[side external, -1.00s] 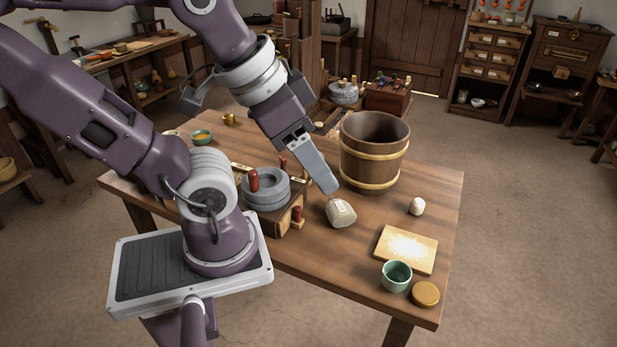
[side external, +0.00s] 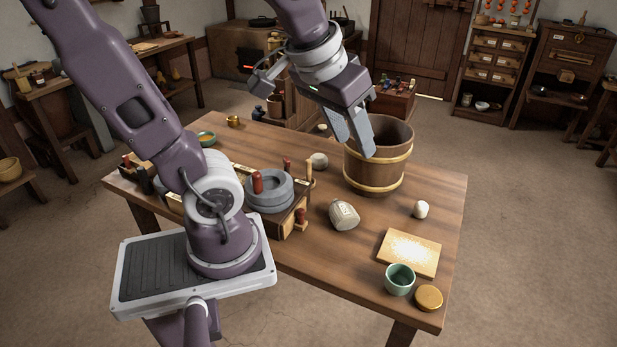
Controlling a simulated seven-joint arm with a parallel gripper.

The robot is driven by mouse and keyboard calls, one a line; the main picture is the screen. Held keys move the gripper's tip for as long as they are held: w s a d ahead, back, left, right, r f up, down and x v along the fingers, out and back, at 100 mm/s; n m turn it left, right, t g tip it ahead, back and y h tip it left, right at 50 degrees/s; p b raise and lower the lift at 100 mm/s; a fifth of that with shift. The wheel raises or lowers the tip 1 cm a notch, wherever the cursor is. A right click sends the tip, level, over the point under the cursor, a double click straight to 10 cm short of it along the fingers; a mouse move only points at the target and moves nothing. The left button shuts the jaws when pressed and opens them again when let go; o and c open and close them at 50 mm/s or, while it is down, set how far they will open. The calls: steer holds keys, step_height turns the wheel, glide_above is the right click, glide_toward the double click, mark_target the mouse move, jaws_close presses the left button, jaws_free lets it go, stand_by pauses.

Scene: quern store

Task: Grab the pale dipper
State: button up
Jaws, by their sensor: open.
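I cannot make out a pale dipper for certain. A slim pale upright handle (side external: 310,172) stands beside the grey quern stones (side external: 270,193), but I cannot tell what it belongs to. My gripper (side external: 358,152) is open and empty, its fingers pointing down in front of the upper left rim of the wooden bucket (side external: 376,172) in the picture. I cannot tell whether the fingers touch the bucket. The bucket's inside is mostly hidden.
The table's right front has bare wood.

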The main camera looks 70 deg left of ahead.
steer(key=w+a+f+n+y, duration=0.1)
steer(key=w+a+f+n, duration=0.15)
steer(key=w+a, duration=0.4)
steer(key=n+g+y, duration=0.2)
steer(key=n+g, duration=0.2)
steer(key=n, duration=0.6)
glide_toward(309, 166)
steer(key=w+d+r, duration=0.3)
steer(key=w, duration=0.2)
steer(key=shift+n+g, duration=0.5)
steer(key=shift+n, duration=0.45)
steer(key=s+a+f, duration=0.1)
steer(key=f, duration=0.1)
steer(key=s+a+f, duration=0.1)
steer(key=a+f, duration=0.1)
steer(key=f, duration=0.1)
steer(key=s+a+f, duration=0.1)
steer(key=a+f, duration=0.1)
steer(key=f, duration=0.1)
steer(key=shift+s+f, duration=0.15)
steer(key=shift+s, duration=0.25)
steer(key=x, duration=0.7)
steer(key=shift+s, duration=0.1)
jaws_close()
